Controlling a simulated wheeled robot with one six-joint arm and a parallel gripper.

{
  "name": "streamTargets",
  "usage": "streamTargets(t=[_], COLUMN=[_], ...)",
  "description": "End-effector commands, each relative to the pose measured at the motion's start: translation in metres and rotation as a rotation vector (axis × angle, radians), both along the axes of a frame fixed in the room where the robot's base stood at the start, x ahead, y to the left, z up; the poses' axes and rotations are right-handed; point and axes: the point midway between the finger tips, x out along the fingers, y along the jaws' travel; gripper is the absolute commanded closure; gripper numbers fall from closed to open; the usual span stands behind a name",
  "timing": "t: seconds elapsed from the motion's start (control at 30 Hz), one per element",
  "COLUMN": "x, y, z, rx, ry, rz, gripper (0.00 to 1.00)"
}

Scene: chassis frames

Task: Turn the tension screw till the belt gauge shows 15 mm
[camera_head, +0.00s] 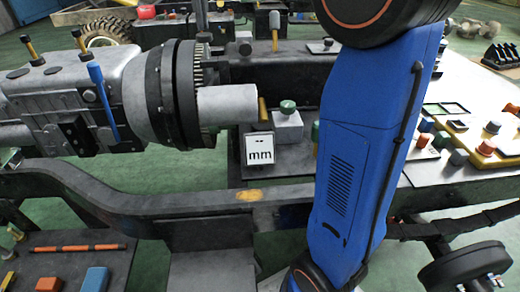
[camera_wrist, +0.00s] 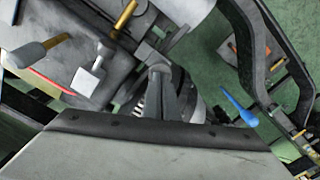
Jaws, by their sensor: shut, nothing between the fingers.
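A small white display (camera_head: 260,149) in the head view, at the middle beside a grey cylinder, reads "-- mm" and shows no number. A black belt (camera_head: 455,225) runs to a dark pulley (camera_head: 465,268) at the lower right. I cannot pick out the tension screw for sure in either view. My gripper (camera_wrist: 160,75) shows in the wrist view as grey fingers close together, empty, above dark machine parts. In the head view my blue arm reaches down past the bottom edge, so the gripper is out of that picture.
A grey gearbox (camera_head: 75,95) with a blue handle (camera_head: 104,100) fills the left. A green-topped knob (camera_head: 288,106) sits on a grey block at the middle. A dark curved frame rail (camera_head: 150,212) crosses below. Green floor shows between.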

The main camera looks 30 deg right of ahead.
Motion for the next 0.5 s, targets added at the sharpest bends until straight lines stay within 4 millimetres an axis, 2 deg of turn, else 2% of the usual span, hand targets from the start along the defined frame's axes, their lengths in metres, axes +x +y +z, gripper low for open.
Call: streamTargets(t=[0.5], x=[0.0], y=[0.0], z=[-0.011], rx=[0.0], ry=[0.001], rz=[0.0], gripper=[1.0])
